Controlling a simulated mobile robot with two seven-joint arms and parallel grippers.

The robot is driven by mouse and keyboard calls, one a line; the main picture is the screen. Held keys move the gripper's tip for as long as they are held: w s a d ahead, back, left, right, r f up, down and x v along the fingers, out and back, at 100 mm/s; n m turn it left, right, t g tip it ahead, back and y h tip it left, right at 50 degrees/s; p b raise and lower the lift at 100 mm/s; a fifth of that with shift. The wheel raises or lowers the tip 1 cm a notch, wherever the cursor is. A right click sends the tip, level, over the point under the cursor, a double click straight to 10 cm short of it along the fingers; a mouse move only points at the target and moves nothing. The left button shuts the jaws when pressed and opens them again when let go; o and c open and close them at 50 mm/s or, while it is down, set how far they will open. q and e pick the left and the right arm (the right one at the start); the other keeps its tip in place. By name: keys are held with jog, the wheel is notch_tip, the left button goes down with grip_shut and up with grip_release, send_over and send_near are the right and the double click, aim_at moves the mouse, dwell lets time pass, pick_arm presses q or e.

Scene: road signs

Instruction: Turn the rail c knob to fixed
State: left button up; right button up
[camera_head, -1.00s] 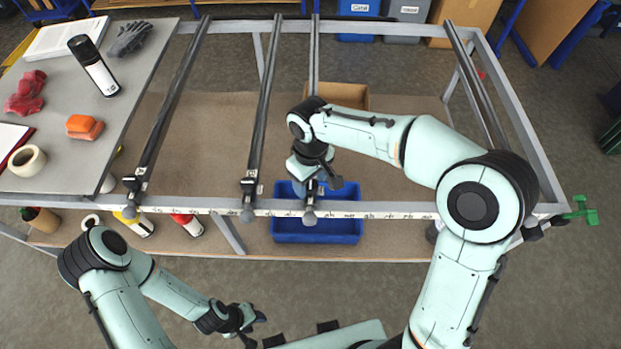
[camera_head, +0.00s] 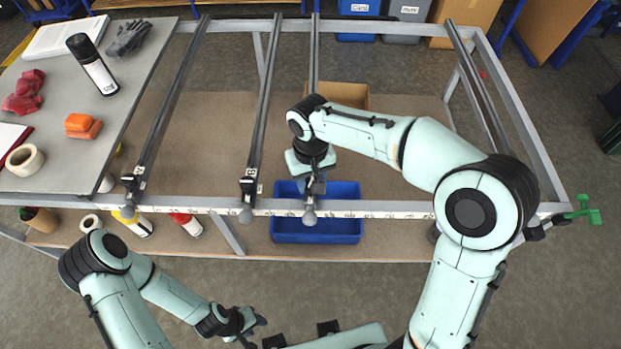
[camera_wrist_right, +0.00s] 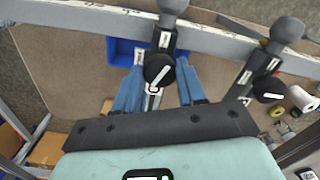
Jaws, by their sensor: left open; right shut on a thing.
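Rail C (camera_head: 314,55) is the third dark rail from the left in the head view. My right gripper (camera_head: 314,187) is over its front end and hides its knob there. In the right wrist view the black round rail C knob (camera_wrist_right: 158,68) sits between the two blue fingers of my right gripper (camera_wrist_right: 158,88), which is shut on it. A white mark on the knob runs slanted, from upper right to lower left. The small white labels beside it are too small to read. My left gripper (camera_head: 243,324) is open and empty, low and away from the rails.
Rail B (camera_head: 262,100) stands just left of rail C; its knob (camera_wrist_right: 268,90) shows in the wrist view. Rail A (camera_head: 170,110) is further left. A blue bin (camera_head: 345,228) lies below the front beam. A grey table with tools (camera_head: 60,165) is at left.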

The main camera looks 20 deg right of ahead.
aim_at(310, 183)
jog(key=m, duration=0.6)
jog(key=shift+m+b, duration=0.3)
jog(key=shift+b, duration=0.05)
jog(key=m, duration=0.3)
jog(key=shift+r, duration=0.1)
pick_arm(q)
jog(key=shift+s+f, duration=0.6)
jog(key=shift+f, duration=0.25)
pick_arm(e)
jog(key=shift+m, duration=1.8)
pick_arm(q)
jog(key=shift+b, duration=0.3)
pick_arm(e)
jog(key=o, duration=1.1)
jog(key=shift+c, duration=0.2)
pick_arm(q)
jog(key=w+r+p, duration=0.2)
jog(key=shift+r, duration=0.4)
pick_arm(e)
notch_tip(310, 183, up, 13)
jog(key=shift+r, duration=0.2)
jog(key=shift+f, duration=0.1)
